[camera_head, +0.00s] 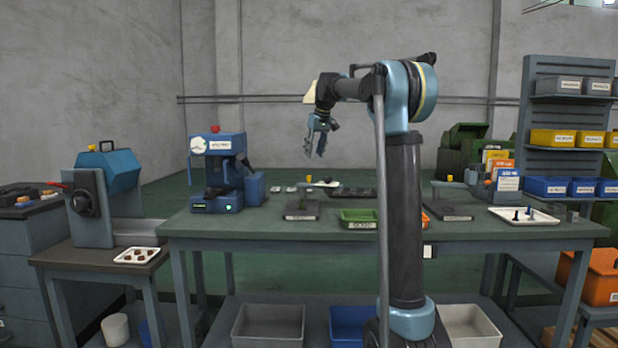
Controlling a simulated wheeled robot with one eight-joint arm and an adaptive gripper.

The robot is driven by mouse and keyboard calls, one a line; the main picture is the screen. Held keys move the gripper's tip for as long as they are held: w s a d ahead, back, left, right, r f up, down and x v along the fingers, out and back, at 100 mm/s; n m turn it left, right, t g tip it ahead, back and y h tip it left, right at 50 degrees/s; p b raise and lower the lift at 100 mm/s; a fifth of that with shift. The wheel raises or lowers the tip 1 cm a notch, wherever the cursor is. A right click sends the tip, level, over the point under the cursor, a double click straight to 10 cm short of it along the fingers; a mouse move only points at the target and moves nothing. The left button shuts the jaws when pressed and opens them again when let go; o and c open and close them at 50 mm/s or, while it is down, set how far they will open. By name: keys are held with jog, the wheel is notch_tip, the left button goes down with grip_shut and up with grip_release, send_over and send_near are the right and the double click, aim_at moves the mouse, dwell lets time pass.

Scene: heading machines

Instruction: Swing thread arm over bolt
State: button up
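My gripper (317,148) hangs in the air above the table, fingers down, left of my arm's column. It is too small to tell whether it is open or shut, and I see nothing clearly held in it. Below it stands a small fixture with a dark labelled base (302,212) and a thin arm (322,184) on top. A similar fixture (447,212) with a yellow-topped arm (455,183) stands right of my column. I cannot tell which is the thread arm. Dark upright bolts (528,213) stand on a white tray (525,216) at the table's right.
A blue machine (217,172) stands on the left of the table (260,228). A green bin (357,218) lies at the front middle, partly behind my arm. A dark tray (355,193) is behind it. The table front between blue machine and left fixture is clear.

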send_near(320, 182)
jog(key=w+a+f, duration=0.1)
jog(key=a, duration=0.1)
jog(key=a+f, duration=0.2)
jog(key=w+a+f, duration=0.1)
jog(key=a+f, duration=0.1)
jog(key=shift+w+a+f, duration=0.1)
jog(key=shift+w+a, duration=0.1)
jog(key=shift+w, duration=0.15)
grip_shut()
